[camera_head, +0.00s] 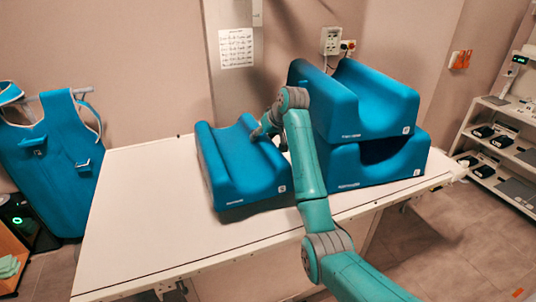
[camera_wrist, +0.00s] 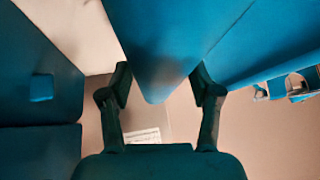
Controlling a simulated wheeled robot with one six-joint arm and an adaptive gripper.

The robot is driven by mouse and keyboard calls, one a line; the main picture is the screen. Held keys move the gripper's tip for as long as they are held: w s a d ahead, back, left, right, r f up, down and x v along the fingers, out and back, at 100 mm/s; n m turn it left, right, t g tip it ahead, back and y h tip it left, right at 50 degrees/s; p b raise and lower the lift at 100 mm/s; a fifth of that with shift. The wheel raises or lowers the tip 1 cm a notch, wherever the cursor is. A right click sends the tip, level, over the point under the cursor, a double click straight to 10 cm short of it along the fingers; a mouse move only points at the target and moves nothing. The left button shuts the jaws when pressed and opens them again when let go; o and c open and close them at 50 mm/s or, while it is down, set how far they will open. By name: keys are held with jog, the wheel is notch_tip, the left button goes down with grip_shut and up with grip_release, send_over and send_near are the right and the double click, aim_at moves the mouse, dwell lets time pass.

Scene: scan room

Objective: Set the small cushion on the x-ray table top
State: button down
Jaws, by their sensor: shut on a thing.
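The small cushion (camera_head: 243,165) is blue with a hollow along its top and white marks on its front face. It is upright over the middle of the white x-ray table top (camera_head: 135,220), with a dark band under its front edge. I cannot tell whether it touches the table. My gripper (camera_head: 266,128) is at its right rear side, partly hidden behind my arm. In the wrist view, my gripper (camera_wrist: 160,82) has a finger on each side of a blue ridge of the cushion (camera_wrist: 160,45) and is shut on it.
Two larger blue cushions, an upper one (camera_head: 375,100) and a lower one (camera_head: 375,163), are stacked right of the small cushion, close to my arm. The table's left part is bare. A blue apron (camera_head: 55,165) hangs at the left. A shelf rack (camera_head: 500,135) stands right.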

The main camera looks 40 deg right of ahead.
jog(key=shift+f, duration=3.4)
jog(key=shift+c, duration=1.2)
grip_release()
jog(key=shift+f, duration=0.15)
jog(key=v, duration=1.2)
jog(key=shift+a, duration=0.1)
jog(key=shift+s, duration=0.1)
